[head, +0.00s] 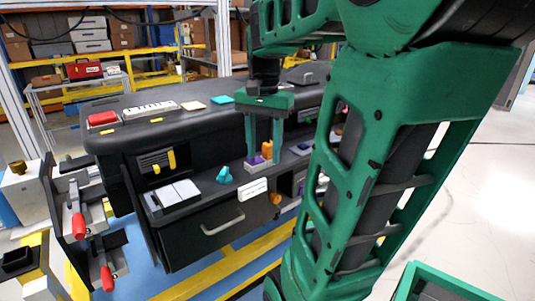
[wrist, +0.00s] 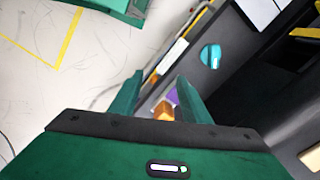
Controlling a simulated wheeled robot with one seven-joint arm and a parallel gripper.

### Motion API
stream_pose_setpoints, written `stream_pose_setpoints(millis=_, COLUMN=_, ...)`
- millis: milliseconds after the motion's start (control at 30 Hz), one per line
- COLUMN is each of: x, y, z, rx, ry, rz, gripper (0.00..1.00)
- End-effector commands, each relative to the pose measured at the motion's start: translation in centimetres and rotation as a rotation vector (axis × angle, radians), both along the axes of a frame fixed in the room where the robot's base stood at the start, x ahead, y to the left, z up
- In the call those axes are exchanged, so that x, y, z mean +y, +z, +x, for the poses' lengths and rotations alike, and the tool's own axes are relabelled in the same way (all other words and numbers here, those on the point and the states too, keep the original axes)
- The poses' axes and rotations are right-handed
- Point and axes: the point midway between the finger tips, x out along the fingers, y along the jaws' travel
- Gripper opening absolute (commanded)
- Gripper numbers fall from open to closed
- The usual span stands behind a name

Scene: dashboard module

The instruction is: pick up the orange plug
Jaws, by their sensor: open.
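The orange plug (head: 267,149) stands on a small pale block on the dashboard module's lower ledge. It also shows in the wrist view (wrist: 162,111), between my fingers, with its lower part hidden by my gripper body. My gripper (head: 263,157) is open and points down, with one finger on each side of the orange plug. The wrist view shows the fingers (wrist: 158,85) apart, with a gap around the plug. I cannot tell whether either finger touches it.
A purple plug (head: 255,160) sits right beside the orange one. A teal knob (head: 224,175) stands to the left on the ledge, and a white label plate (head: 253,190) is in front. The black dashboard module (head: 195,125) rises behind the ledge. Red-handled levers (head: 79,225) stand at the left.

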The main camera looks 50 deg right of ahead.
Motion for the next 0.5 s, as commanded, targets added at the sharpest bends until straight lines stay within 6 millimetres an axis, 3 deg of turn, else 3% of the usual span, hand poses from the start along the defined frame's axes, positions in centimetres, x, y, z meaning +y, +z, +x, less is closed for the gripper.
stream_pose_setpoints(millis=100, x=-3.8, y=3.3, z=2.2, rx=0.0, ry=-0.23, rz=-0.001, gripper=0.43)
stream_pose_setpoints(millis=267, x=-7.0, y=6.1, z=3.6, rx=0.0, ry=-0.436, rz=0.0, gripper=0.43)
stream_pose_setpoints(millis=367, x=-8.0, y=6.6, z=3.9, rx=0.001, ry=-0.499, rz=0.001, gripper=0.43)
stream_pose_setpoints(millis=500, x=-8.3, y=5.4, z=4.0, rx=0.004, ry=-0.522, rz=0.002, gripper=0.43)
